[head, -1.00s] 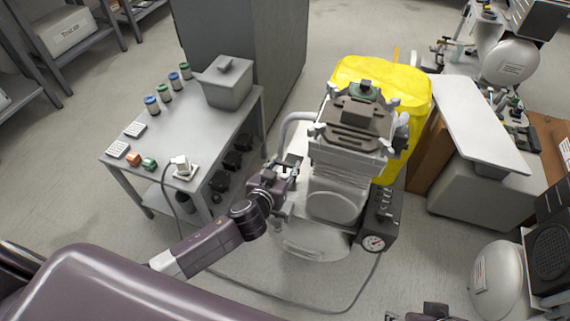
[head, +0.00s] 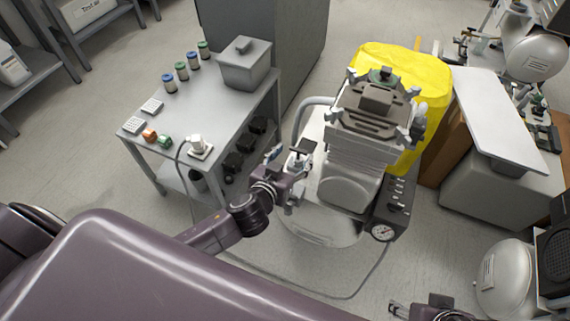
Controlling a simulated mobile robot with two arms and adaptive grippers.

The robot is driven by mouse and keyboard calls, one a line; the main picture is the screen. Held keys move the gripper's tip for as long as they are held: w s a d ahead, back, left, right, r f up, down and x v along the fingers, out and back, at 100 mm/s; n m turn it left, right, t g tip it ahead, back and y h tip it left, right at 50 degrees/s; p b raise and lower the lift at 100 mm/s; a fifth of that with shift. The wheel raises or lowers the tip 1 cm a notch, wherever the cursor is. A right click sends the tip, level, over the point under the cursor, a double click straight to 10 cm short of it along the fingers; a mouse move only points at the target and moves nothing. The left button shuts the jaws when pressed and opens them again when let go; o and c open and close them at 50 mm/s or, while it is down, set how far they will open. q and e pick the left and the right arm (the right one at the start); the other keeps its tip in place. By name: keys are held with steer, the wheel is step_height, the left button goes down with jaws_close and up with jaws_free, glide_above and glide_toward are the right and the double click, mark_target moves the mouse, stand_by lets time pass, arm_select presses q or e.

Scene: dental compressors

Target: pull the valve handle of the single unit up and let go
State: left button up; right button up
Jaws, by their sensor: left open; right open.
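The single unit (head: 348,188) is a compressor with a pale tank and ribbed body under a dark top, standing on the floor at the centre. A small black-topped fitting (head: 302,147) shows at its left side, beside the bent grey pipe; it may be the valve handle, but I cannot tell surely. My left gripper (head: 287,168) is open close to this fitting, left of the unit. Its fingers partly hide the area, and contact cannot be made out. My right gripper (head: 398,309) is open and empty at the bottom edge, partly cut off.
A control box with a gauge (head: 383,232) sits at the unit's right. A grey table (head: 185,115) with jars and a socket stands left. A cable loops across the floor. Other compressors (head: 505,280) stand right.

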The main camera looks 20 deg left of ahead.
arm_select(q)
steer(key=v, duration=0.7)
steer(key=shift+a, duration=0.1)
